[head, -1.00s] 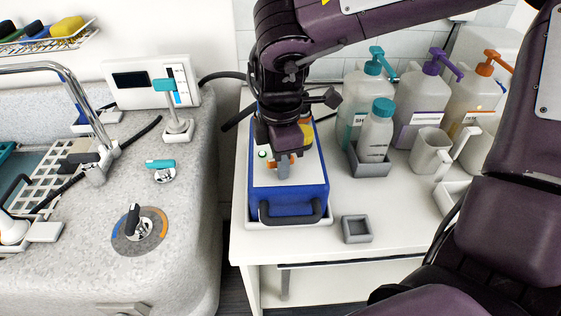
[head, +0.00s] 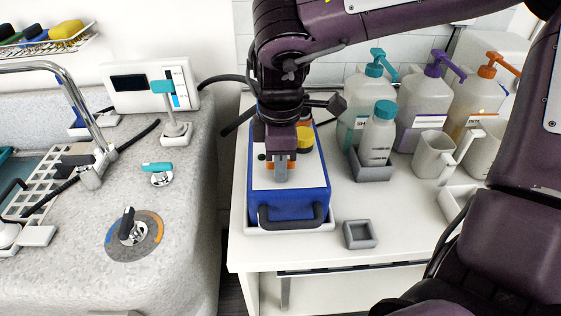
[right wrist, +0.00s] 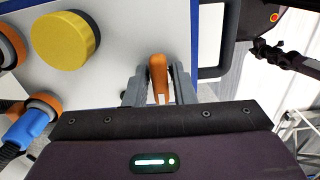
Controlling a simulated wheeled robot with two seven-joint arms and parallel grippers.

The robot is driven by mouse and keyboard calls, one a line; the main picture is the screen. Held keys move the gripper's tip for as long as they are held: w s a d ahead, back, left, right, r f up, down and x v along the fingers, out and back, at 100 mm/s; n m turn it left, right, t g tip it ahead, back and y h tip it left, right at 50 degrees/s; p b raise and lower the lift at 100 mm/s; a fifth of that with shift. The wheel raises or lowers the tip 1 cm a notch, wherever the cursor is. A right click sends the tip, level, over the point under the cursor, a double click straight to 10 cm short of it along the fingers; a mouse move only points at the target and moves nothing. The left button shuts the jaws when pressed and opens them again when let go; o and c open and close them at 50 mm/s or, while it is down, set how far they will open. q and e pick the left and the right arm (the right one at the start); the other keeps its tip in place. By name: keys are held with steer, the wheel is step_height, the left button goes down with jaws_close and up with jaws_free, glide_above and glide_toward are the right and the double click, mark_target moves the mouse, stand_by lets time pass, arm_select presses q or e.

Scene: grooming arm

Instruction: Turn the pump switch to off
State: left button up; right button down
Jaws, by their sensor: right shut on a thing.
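The pump is a blue box (head: 290,208) with a white top panel, standing on the white table. My right gripper (head: 281,178) points down onto this panel. Its fingers are shut on the orange pump switch (right wrist: 158,78), a small lever that shows between them in the right wrist view. In the head view the fingers hide most of the switch. A yellow knob (right wrist: 66,40) sits on the same panel; it also shows beside the gripper in the head view (head: 305,138). My left gripper is not in view.
A black handle (head: 292,218) sticks out of the pump's front. A small grey tray (head: 359,234) lies to its right. Pump bottles (head: 419,100) and a pitcher (head: 432,155) stand behind. On the left is a grey tub with a tap lever (head: 130,226). The table's front is mostly clear.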

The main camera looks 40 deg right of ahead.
steer(key=shift+f+m+b, duration=0.2)
steer(key=shift+m+b, duration=0.4)
steer(key=shift+b, duration=0.1)
steer(key=shift+m+b, duration=0.55)
steer(key=shift+m, duration=0.25)
steer(key=shift+d+r, duration=0.1)
